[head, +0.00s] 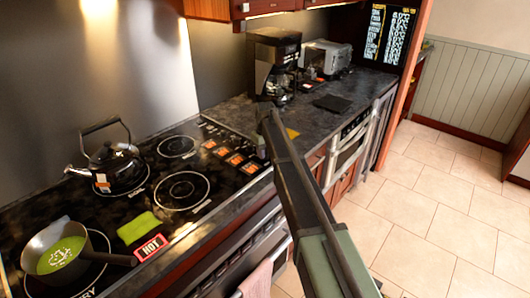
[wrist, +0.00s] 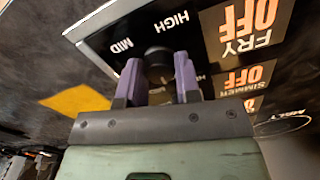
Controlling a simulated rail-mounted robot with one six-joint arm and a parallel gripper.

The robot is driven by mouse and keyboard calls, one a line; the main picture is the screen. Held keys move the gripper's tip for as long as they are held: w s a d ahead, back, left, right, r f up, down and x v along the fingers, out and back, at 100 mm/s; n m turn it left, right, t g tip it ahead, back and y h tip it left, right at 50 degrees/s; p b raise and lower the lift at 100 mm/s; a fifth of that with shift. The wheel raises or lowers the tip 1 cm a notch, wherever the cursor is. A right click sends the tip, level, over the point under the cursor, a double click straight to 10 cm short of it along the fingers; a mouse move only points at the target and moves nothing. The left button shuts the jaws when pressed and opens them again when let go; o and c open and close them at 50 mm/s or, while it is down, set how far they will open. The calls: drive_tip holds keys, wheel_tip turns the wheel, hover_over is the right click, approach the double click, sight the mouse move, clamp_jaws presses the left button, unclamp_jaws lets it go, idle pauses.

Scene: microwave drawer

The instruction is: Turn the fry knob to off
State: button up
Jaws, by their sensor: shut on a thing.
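In the wrist view, the fry knob (wrist: 158,64) is a small dark round knob on the black control panel (wrist: 195,50). White MID and HIGH labels stand beyond it, and an orange-and-white FRY OFF label (wrist: 243,27) lies to its right. My gripper (wrist: 158,76) has its two purple fingers on either side of the knob and is shut on it. The knob's pointer mark cannot be made out. In the head view, my gripper (head: 266,112) is at the right end of the cooktop panel, and my arm hides the knob.
A kettle (head: 115,167) and a pan of green food (head: 62,252) stand on the cooktop at left. A coffee maker (head: 273,65) and toaster (head: 325,57) stand behind my gripper. A yellow square (wrist: 77,101) lies on the counter. The tiled floor at right is clear.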

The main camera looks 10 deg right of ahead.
drive_tip(key=o, duration=0.9)
drive_tip(key=shift+r, duration=0.15)
wheel_tip(320, 180, up, 11)
drive_tip(key=p, duration=1.1)
drive_tip(key=shift+f, duration=0.2)
drive_tip(key=s+m, duration=0.1)
drive_tip(key=s, duration=1.1)
drive_tip(key=s+f+m+b, duration=0.1)
drive_tip(key=s+m, duration=0.1)
drive_tip(key=s, duration=1.1)
drive_tip(key=s+f+m+b, duration=0.1)
drive_tip(key=s, duration=1.2)
drive_tip(key=shift+s+m, duration=0.25)
drive_tip(key=shift+m, duration=0.15)
